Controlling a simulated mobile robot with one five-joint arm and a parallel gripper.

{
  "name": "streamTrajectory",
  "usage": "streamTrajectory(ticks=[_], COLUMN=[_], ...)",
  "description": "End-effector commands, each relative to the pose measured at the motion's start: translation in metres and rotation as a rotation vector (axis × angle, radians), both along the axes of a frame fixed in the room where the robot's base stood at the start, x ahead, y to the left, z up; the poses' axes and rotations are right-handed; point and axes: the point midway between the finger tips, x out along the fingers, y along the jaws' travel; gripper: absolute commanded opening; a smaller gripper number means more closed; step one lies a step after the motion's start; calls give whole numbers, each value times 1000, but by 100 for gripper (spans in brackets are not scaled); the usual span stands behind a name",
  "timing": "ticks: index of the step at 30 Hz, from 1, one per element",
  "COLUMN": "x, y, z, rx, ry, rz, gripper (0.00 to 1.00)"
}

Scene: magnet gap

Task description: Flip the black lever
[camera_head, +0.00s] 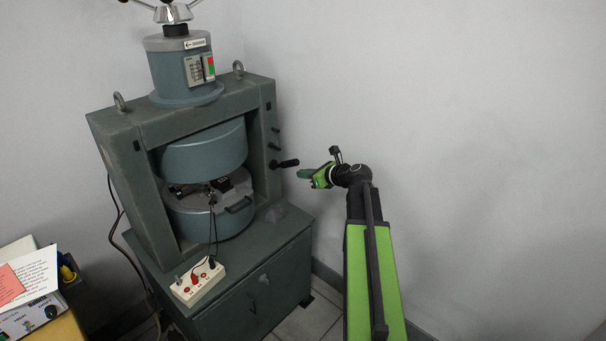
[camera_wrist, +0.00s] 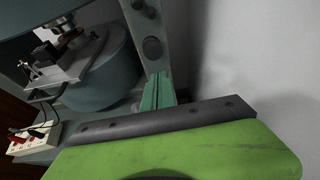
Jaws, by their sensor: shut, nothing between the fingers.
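The black lever (camera_head: 286,163) sticks out to the right from the right post of the grey-green magnet frame. Its handle lies roughly level. In the wrist view a dark round knob (camera_wrist: 152,48) shows on the post, probably the lever seen nearly end-on. My gripper (camera_head: 304,174) is just right of the lever and a little lower in the head view, with a visible gap between them. Its green fingers (camera_wrist: 158,91) are together and empty, pointing towards the post below the knob.
Smaller dark knobs (camera_head: 274,147) sit above the lever on the same post. The magnet frame (camera_head: 130,150) stands on a cabinet (camera_head: 265,285). A white socket box (camera_head: 197,282) with cables is on the cabinet's front. The wall (camera_head: 450,120) behind my arm is bare.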

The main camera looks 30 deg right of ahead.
Motion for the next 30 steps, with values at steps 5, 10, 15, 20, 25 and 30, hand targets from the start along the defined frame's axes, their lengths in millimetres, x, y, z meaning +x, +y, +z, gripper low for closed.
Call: streamTrajectory(ticks=[5, 10, 15, 20, 25, 30], x=[-13, -33, -53, -67, -71, -71], y=[-5, -12, -19, -22, -23, -23], z=[-13, 15, 40, 53, 55, 54], rx=[1, 1, 1, 1, 0, 0], ry=[0, 0, 0, 0, 0, 0], rz=[-1, -4, -4, -2, 1, 1], gripper=[0, 0, 0, 0, 0, 0])
